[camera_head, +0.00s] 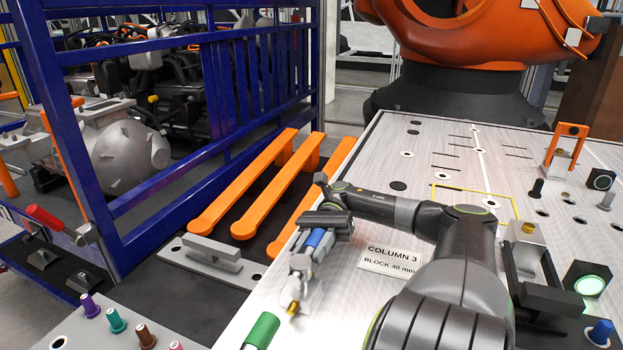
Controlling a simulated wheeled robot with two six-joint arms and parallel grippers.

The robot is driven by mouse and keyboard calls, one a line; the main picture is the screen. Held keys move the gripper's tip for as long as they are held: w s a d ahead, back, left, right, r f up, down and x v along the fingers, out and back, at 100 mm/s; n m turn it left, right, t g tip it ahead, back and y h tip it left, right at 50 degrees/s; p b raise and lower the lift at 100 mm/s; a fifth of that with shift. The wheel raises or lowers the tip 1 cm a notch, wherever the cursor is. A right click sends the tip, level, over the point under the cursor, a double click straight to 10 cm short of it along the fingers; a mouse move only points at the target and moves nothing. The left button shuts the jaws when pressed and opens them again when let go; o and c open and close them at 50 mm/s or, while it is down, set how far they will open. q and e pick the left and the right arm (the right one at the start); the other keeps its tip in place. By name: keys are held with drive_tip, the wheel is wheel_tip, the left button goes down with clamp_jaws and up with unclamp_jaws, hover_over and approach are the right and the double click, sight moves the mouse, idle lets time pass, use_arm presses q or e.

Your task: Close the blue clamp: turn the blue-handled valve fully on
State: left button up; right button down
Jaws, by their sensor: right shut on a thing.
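My right gripper (318,222) is at the end of the grey arm that reaches in from the lower right. It is shut on the blue handle (314,240) near the left edge of the metal table. The blue handle is partly covered by the fingers and looks tilted. Below it is a small grey metal body (301,264) with a brass end (292,308); I cannot tell the valve's exact position. A clamp bar cannot be told apart with certainty. My left gripper is not in view.
A green cylinder (262,330) lies at the table's front left edge. A label plate (391,260) reads "COLUMN 3 BLOCK 40 mm". A green-lit box (590,284) and a blue knob (602,332) are at right. Orange bars (240,185) and a blue frame (130,197) stand left.

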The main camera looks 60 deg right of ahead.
sight(310, 244)
drive_tip(key=c, duration=1.1)
unclamp_jaws()
drive_tip(key=shift+w, duration=0.1)
wheel_tip(310, 244, up, 10)
drive_tip(key=shift+p, duration=0.4)
